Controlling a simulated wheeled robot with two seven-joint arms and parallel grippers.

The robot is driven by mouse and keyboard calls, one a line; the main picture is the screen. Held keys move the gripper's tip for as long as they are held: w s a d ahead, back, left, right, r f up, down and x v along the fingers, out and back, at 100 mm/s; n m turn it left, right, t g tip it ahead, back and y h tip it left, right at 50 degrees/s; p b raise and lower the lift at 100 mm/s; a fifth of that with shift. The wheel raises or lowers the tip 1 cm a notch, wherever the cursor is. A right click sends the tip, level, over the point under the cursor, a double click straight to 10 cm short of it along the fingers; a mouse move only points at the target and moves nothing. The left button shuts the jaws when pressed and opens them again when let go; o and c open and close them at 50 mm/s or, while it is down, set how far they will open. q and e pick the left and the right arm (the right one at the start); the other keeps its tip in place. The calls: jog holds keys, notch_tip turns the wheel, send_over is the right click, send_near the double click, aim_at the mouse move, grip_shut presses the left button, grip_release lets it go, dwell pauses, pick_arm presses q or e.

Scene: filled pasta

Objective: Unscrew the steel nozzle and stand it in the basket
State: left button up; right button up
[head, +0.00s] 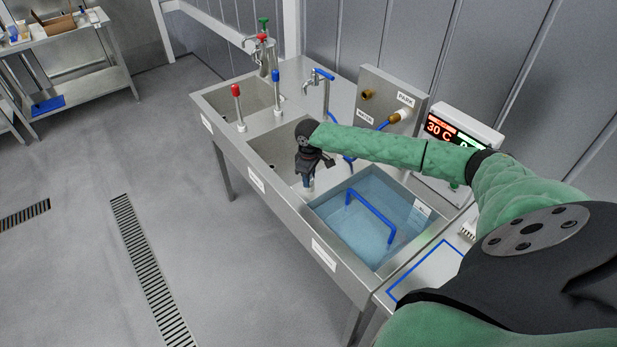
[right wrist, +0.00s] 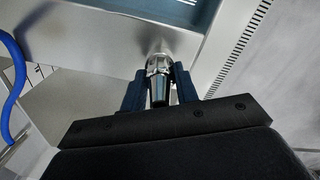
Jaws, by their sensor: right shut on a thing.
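My right gripper (head: 306,178) reaches down over the middle sink basin, beside the partition of the water-filled tank. In the right wrist view, its two dark blue fingers (right wrist: 159,92) are shut on the shiny steel nozzle (right wrist: 158,68), which points away from the wrist between them. In the head view the nozzle is mostly hidden or too small to make out. A blue handle (head: 371,217) spans the water-filled tank (head: 335,247); I cannot clearly tell the basket's walls under the water. My left gripper is not in view.
The steel sink bench (head: 290,215) has another basin (head: 245,97) at the back left. A display (head: 455,140) reading 30 C and a panel with brass fittings (head: 385,100) stand behind.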

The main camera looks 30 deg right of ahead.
jog(key=n, duration=0.4)
jog(key=shift+p, duration=0.3)
jog(key=shift+n, duration=1.1)
jog(key=shift+r+n, duration=0.1)
jog(key=shift+n, duration=1)
jog(key=n, duration=0.4)
jog(key=shift+n, duration=0.4)
jog(key=n, duration=0.4)
jog(key=shift+n, duration=0.4)
